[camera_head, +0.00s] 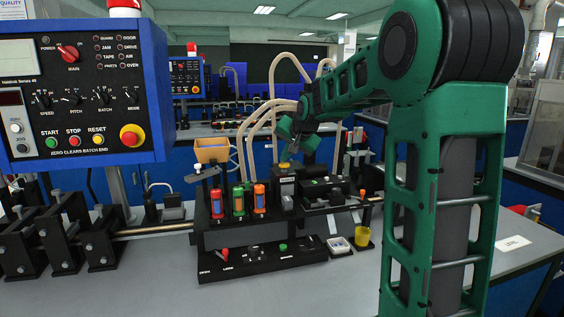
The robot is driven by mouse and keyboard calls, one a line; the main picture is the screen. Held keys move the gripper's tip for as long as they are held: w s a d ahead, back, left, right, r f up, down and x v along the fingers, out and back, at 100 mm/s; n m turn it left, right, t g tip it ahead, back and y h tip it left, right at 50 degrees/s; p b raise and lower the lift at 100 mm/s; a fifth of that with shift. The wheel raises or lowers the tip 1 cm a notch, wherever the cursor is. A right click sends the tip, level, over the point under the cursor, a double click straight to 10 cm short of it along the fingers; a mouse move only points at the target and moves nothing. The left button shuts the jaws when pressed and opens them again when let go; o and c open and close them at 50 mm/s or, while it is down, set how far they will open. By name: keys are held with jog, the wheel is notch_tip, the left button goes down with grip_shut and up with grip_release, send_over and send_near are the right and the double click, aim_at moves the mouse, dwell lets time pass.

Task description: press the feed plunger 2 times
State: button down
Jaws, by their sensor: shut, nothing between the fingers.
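What looks like the feed plunger is a small yellow cap (285,167) on top of a dark block (286,184) on the black machine. My green arm reaches over from the right. My gripper (287,157) points down just above the yellow cap, its fingers shut and empty. At this size I cannot tell whether the fingertips touch the cap or stop just short of it. The gripper partly covers the cap from above, and how far the cap is pressed in cannot be made out.
Red, green and orange cylinders (238,201) stand left of the block. Pale hoses (250,140) arch close behind my gripper. A yellow cup (362,236) stands at the right. A blue-framed control panel (80,95) fills the upper left. The bench front right is mostly clear.

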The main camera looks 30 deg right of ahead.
aim_at(286, 165)
jog(key=shift+f, duration=0.2)
jog(key=shift+r, duration=1.75)
jog(key=shift+r, duration=2.5)
jog(key=shift+r, duration=0.1)
notch_tip(286, 165, up, 4)
jog(key=shift+f, duration=0.25)
dwell(0.3)
jog(key=shift+f, duration=0.1)
